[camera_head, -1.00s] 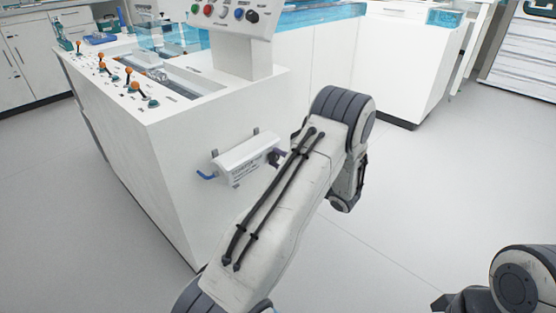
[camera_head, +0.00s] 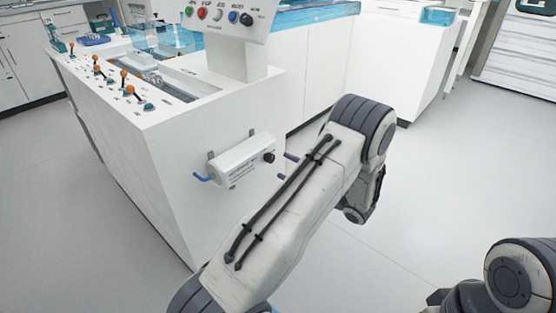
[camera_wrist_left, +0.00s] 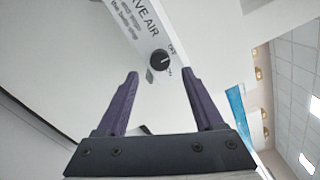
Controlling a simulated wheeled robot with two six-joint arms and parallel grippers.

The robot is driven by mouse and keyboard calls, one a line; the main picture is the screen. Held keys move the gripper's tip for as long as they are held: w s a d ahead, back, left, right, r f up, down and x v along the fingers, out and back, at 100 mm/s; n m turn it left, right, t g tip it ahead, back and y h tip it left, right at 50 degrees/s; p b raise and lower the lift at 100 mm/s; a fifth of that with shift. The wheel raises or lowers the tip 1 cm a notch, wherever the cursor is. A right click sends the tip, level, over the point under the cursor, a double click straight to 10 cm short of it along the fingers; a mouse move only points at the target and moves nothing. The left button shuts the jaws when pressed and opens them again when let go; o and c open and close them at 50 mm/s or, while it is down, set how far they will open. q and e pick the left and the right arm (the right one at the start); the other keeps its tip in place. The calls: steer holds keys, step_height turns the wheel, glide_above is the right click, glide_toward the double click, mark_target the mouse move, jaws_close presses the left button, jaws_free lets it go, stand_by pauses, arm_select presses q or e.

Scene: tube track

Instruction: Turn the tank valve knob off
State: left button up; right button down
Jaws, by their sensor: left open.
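The tank valve knob (camera_head: 268,157) is a small black round knob at the right end of a white box (camera_head: 236,165) on the cabinet's side. My right gripper does not show.
The white cabinet (camera_head: 165,165) carries orange-topped levers (camera_head: 128,88) and a raised button panel (camera_head: 226,15). A blue hose (camera_head: 202,177) leaves the box's left end. Open grey floor (camera_head: 455,165) lies to the right.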

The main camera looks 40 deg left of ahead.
arm_select(q)
steer(key=d, duration=0.5)
steer(key=shift+s+p, duration=0.2)
steer(key=shift+p, duration=0.15)
